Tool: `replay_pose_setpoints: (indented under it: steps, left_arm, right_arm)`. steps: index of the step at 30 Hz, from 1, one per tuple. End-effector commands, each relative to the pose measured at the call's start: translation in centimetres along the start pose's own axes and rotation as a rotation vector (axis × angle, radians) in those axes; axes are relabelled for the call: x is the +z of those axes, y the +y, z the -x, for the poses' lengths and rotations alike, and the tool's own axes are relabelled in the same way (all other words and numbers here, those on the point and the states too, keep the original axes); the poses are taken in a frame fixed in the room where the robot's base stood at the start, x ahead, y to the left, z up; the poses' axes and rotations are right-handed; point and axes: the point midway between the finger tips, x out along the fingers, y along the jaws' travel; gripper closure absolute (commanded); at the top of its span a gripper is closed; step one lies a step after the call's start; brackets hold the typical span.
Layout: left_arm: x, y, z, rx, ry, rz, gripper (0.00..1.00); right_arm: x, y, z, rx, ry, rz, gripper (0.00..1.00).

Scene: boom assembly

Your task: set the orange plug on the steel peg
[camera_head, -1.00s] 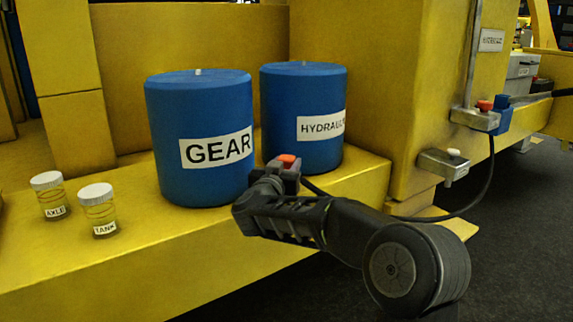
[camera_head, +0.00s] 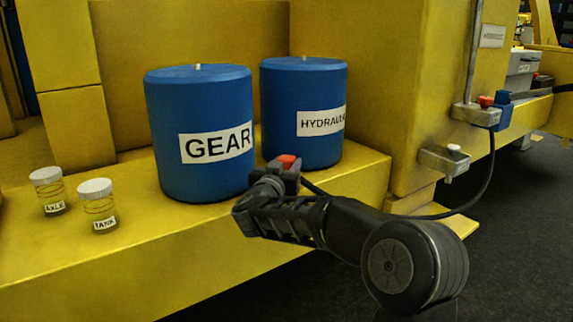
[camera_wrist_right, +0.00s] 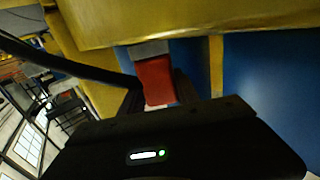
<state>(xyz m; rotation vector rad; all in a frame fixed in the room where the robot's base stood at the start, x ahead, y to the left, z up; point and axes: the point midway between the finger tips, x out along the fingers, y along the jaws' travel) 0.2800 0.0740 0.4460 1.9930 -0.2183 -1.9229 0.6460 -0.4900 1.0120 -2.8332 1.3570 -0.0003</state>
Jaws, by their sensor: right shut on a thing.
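The orange plug (camera_head: 287,161) is in my right gripper (camera_head: 275,175), in front of the two blue drums. In the right wrist view the plug (camera_wrist_right: 155,80) shows as a red-orange block with a grey end, between the dark fingers. My right gripper is shut on it. A black cable runs from beside the plug to the right and up towards a blue connector. A short pale peg (camera_head: 453,149), likely the steel peg, stands upright on a metal bracket at the right, apart from the plug. My left gripper is not in view.
The GEAR drum (camera_head: 200,105) and HYDRAULIC drum (camera_head: 303,90) stand on the yellow ledge (camera_head: 150,245). Two small jars, AXLE (camera_head: 48,188) and TANK (camera_head: 98,205), stand at left. Another orange block (camera_head: 486,101) sits on the upper bracket beside the blue connector (camera_head: 502,110).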

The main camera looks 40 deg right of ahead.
Motion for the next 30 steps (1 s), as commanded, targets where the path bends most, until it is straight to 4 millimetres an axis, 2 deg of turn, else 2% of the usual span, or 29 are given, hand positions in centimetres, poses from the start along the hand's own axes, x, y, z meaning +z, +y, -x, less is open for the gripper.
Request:
replay_pose_setpoints:
  steps: [13, 14, 23, 30]
  left_arm:
    - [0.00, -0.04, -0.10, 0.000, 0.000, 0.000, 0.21]
    - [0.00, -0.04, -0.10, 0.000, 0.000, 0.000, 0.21]
    - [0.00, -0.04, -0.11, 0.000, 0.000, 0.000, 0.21]
    - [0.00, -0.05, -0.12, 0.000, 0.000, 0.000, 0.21]
  right_arm:
    - [0.15, -0.01, 0.01, 0.000, 0.002, 0.000, 1.00]
    - [0.16, -0.01, 0.01, 0.000, 0.002, 0.000, 0.60]
    - [0.24, -0.01, 0.01, 0.000, 0.001, 0.000, 0.37]
    - [0.45, -0.02, 0.04, 0.000, -0.003, 0.001, 0.37]
